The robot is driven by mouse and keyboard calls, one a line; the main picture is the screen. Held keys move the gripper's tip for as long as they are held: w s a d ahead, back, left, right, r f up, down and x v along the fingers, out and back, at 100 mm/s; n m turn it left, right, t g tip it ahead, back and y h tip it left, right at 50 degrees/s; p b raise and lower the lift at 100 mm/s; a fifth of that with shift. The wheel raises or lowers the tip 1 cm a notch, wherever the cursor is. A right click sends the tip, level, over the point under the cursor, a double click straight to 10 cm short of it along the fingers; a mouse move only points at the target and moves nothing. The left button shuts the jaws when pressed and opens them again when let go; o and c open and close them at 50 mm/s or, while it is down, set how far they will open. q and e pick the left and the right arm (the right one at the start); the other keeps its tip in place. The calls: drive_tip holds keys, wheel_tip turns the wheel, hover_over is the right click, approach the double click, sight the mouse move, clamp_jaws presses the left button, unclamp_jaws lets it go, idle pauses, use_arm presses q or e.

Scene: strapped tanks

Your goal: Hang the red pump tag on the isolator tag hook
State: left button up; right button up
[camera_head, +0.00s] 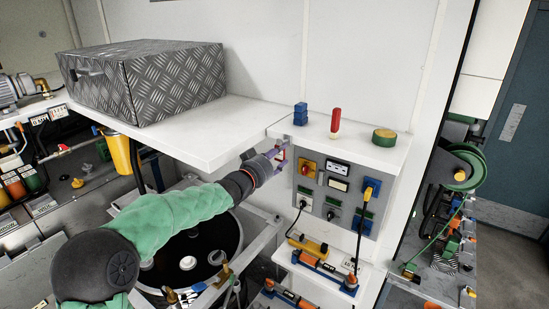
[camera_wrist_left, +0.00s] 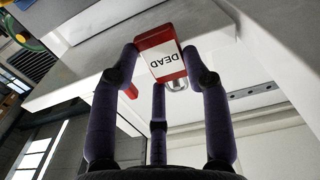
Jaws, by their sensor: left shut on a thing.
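My left gripper (camera_head: 278,157) is at the left edge of the grey isolator panel (camera_head: 340,208), just under the white shelf. It is shut on the red pump tag (camera_wrist_left: 162,58), which has a white face reading "DEAD", upside down in the left wrist view. In the head view only a small red and white bit of the tag shows between the fingers. A round metal part (camera_wrist_left: 177,85) shows just behind the tag; I cannot tell if it is the hook or touches the tag. A red and yellow rotary switch (camera_head: 307,168) sits right of the gripper. My right gripper is not in view.
A diamond-plate box (camera_head: 170,80) stands on the white shelf (camera_head: 215,135). Blue blocks (camera_head: 300,114), a red and white object (camera_head: 335,123) and a green roll (camera_head: 384,137) stand above the panel. Plugs and cables hang at the panel. A black round tank (camera_head: 215,240) lies below my arm.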

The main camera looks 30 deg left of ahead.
sight(280, 155)
use_arm(q)
drive_tip(key=shift+w+d, duration=0.15)
drive_tip(key=shift+w, duration=0.75)
drive_tip(key=shift+w+f, duration=0.4)
drive_tip(key=shift+w, duration=0.15)
drive_tip(key=o, duration=1.1)
drive_tip(key=shift+d, duration=0.1)
drive_tip(key=s, duration=0.4)
drive_tip(key=s+a, duration=0.1)
drive_tip(key=s, duration=0.7)
drive_tip(key=shift+a, duration=0.35)
